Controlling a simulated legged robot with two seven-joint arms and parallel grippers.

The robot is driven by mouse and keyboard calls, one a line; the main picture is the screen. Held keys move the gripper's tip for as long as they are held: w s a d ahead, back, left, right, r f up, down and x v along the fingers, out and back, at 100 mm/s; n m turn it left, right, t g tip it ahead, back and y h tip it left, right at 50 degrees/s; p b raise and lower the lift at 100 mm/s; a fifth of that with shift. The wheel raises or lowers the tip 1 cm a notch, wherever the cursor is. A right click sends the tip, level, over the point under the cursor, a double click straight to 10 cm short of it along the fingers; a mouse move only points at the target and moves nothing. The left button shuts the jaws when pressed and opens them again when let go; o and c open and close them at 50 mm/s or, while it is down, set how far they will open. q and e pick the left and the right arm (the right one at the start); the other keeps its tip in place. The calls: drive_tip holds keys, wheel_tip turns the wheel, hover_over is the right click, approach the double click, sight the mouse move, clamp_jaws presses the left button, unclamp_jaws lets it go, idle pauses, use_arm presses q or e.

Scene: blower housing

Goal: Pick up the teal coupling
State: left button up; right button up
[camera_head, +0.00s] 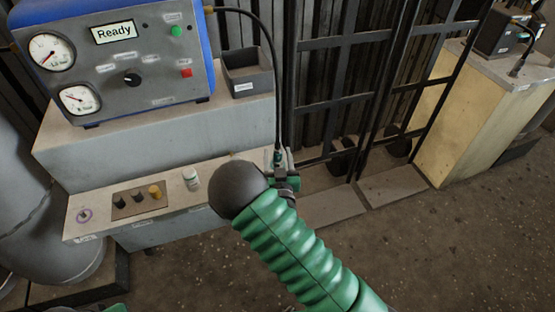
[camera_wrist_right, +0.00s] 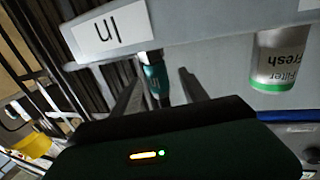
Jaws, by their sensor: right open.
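The teal coupling (camera_head: 278,156) hangs upright at the lower end of a black hose, beside the right end of the grey bench ledge. It also shows in the right wrist view (camera_wrist_right: 156,80). My right gripper (camera_head: 286,160) is at the coupling, partly hidden behind my dark wrist and green sleeve. In the right wrist view, the two dark fingers of the gripper (camera_wrist_right: 160,88) stand apart, with the coupling seen between them. I cannot tell whether a finger touches it. My left gripper is not in view.
The blue-grey control box (camera_head: 130,60) reads "Ready". A dark bin (camera_head: 248,72) sits beside it. A black metal frame (camera_head: 345,80) stands close on the right.

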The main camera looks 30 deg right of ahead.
drive_tip(key=shift+w+d, duration=0.3)
drive_tip(key=shift+w, duration=0.35)
drive_tip(key=shift+s+d, duration=0.1)
drive_tip(key=shift+c, duration=0.4)
drive_tip(key=shift+c, duration=1.2)
clamp_jaws()
drive_tip(key=shift+r, duration=0.15)
